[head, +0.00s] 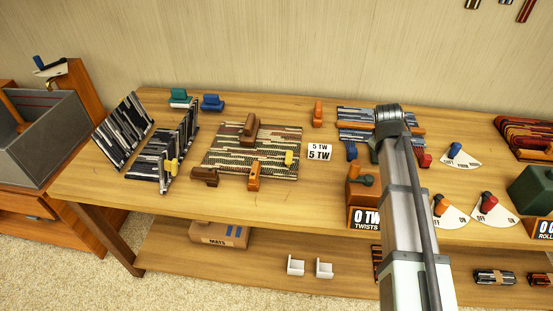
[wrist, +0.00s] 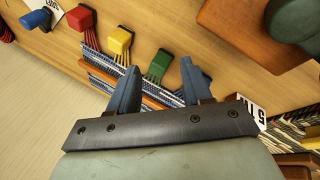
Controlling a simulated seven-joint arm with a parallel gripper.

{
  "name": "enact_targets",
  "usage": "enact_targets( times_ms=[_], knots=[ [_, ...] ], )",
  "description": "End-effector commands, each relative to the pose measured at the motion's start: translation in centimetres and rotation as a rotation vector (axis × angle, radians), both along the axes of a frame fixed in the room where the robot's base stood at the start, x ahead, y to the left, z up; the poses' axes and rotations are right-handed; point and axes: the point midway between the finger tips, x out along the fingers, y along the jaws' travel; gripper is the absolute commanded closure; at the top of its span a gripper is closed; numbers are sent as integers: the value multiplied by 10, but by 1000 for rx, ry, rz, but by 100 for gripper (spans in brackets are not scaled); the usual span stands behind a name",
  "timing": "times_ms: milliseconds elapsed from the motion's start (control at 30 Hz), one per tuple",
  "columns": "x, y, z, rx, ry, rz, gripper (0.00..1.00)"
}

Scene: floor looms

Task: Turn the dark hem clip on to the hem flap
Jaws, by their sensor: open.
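A dark brown clip (head: 204,176) lies by the lower left corner of a striped mat (head: 225,165) in the head view. A larger brown block (head: 250,128) stands at the mat's back edge, and an orange-brown one (head: 254,177) is at its front edge. I cannot tell for certain which part is the hem flap. My gripper (wrist: 160,80) is open and empty in the wrist view, over a blue and white striped piece (wrist: 98,58). A green-topped piece (wrist: 158,65) shows between its fingers. In the head view my arm hides the gripper.
A "5 TW" sign (head: 319,152) stands right of the mat. Striped upright panels (head: 124,130) are at the left. Switch dials (head: 495,210) and a green block (head: 532,190) are at the right. Bare wood lies in front of the mat.

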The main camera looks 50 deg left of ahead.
Motion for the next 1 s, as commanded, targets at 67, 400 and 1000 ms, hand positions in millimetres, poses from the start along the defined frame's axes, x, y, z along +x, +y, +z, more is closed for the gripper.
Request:
enact_targets(
  times_ms=[67,400,1000],
  knots=[
    [-23,41,5,-15,29,69,51],
    [-147,176,26,-93,159,359,51],
    [-418,328,75,-260,350,874,51]
  ],
)
